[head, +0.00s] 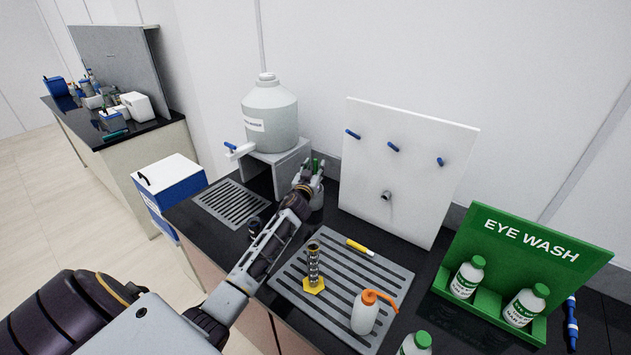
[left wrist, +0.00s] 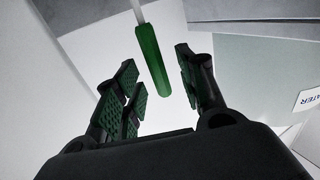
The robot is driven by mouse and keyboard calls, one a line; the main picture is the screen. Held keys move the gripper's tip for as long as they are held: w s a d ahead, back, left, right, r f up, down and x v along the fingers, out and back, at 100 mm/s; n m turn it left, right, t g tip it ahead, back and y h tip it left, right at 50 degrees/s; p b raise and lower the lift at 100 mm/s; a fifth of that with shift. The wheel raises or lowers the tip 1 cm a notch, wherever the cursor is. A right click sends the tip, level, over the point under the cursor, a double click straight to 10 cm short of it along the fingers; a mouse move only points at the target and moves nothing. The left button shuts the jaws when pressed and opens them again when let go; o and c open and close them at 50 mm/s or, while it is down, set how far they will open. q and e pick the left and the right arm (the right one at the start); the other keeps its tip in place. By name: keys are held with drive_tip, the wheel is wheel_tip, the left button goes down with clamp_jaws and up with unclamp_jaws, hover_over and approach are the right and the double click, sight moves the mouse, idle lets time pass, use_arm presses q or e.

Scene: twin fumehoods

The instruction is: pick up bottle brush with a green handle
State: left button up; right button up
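The bottle brush's green handle (left wrist: 151,60) shows in the left wrist view, with a thin pale shaft running up from it. It lies between the spread fingers of my left gripper (left wrist: 157,68), with a gap on both sides. In the head view my left gripper (head: 309,174) is at the back of the dark counter, just right of the white water tank. Small green parts show there among the fingers, too small to tell handle from finger pads. My right gripper is not in view.
The white water tank (head: 271,112) on its grey stand is close left of my gripper. A white peg board (head: 408,170) stands to the right. A green eye wash station (head: 530,240) stands far right.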

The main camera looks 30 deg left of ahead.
use_arm(q)
drive_tip(key=shift+x, duration=1)
clamp_jaws()
